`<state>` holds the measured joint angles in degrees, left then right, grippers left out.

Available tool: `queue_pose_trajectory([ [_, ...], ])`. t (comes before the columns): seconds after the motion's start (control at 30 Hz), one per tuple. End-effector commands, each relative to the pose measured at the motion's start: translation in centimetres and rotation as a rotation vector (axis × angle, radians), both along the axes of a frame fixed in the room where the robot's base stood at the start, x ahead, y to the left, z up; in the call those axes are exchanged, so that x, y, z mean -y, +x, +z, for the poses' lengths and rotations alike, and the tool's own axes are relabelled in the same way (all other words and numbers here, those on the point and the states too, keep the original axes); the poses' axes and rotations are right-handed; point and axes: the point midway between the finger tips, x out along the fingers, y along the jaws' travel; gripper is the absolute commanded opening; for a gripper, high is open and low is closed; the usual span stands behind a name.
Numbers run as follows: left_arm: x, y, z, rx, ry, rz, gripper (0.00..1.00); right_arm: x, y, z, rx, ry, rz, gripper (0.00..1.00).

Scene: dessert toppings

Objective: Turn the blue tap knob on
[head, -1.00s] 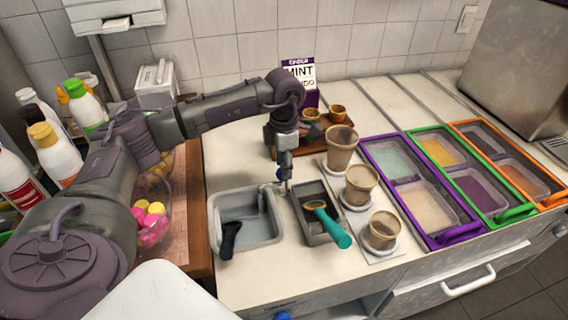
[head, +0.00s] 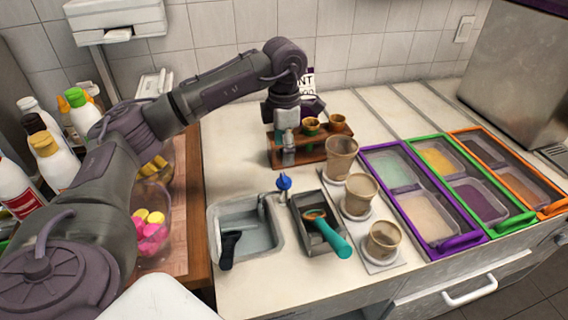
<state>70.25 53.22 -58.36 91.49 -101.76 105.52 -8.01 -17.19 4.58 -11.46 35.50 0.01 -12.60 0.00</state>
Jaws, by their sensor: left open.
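The blue tap knob (head: 284,183) stands on top of the tap (head: 272,197) at the right side of a small grey sink (head: 212,238). It is now in plain view. My left gripper (head: 288,158) hangs pointing down, above and behind the knob in the picture, in front of the wooden cup stand. It is apart from the knob and holds nothing that I can see. Its fingers are small and partly blended with the stand behind. My right gripper is not in view.
A black-handled tool (head: 229,248) rests in the sink. A grey bin (head: 306,235) with a teal-handled scoop (head: 330,238) sits right of the tap. Several brown cups (head: 341,158) stand beyond it. Topping trays with purple (head: 462,242), green and orange frames lie right. Bottles and candy jars crowd the left.

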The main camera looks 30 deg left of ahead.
Motion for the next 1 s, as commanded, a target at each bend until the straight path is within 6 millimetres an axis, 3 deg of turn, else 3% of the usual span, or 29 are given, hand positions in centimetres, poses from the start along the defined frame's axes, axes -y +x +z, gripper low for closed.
queue_pose_trajectory([
  [0.1,0.0,0.1,2.1,0.004,0.000,0.000,0.69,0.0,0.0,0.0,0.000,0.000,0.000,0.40],
  [0.3,0.0,0.0,3.5,0.001,-0.001,0.000,0.69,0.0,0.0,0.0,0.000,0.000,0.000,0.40],
  [1.0,0.0,0.0,3.6,0.000,0.000,0.000,0.69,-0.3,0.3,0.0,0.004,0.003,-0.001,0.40],
])
